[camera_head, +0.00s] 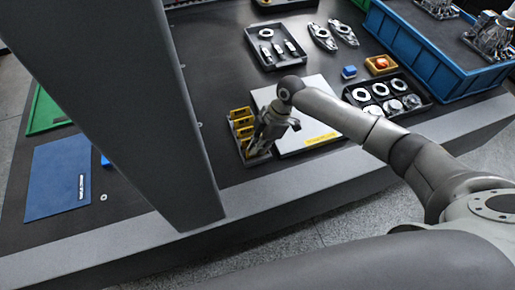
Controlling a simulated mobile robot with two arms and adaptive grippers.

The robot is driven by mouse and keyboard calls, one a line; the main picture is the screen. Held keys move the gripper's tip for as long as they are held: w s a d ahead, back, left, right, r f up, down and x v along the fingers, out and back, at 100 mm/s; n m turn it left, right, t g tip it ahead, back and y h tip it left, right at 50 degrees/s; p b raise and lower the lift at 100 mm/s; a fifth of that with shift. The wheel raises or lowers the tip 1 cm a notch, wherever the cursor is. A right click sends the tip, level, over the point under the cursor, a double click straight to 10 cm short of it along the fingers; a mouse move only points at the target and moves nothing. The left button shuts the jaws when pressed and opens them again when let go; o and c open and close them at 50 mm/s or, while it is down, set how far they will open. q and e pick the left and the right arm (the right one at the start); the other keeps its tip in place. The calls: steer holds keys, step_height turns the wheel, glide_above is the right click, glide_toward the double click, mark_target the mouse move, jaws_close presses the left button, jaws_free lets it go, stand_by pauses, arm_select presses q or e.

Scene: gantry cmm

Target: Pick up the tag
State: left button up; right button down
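I cannot tell for sure which item is the tag. Several yellow pieces (241,119) stand in a narrow dark tray (233,147) near the front of the table, and they may be tags. My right gripper (256,149) points down at the near end of this tray and hides part of it. Its fingertips are too small and dark to tell whether they are open or hold anything. A small pale label-like strip (81,187) lies on the blue mat (52,170) at the left. My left gripper is not in view.
A white plate (318,92) lies right of my gripper. A tray of round parts (418,84), a blue crate (445,82) and a tray of tools (256,50) stand beyond. A tall grey column (150,95) blocks the view at left.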

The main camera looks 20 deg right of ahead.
steer(key=shift+r, duration=0.55)
steer(key=s+a+r+p, duration=0.1)
steer(key=s+r+p, duration=0.3)
steer(key=s+r, duration=1)
steer(key=shift+a+r, duration=0.15)
steer(key=shift+r, duration=1)
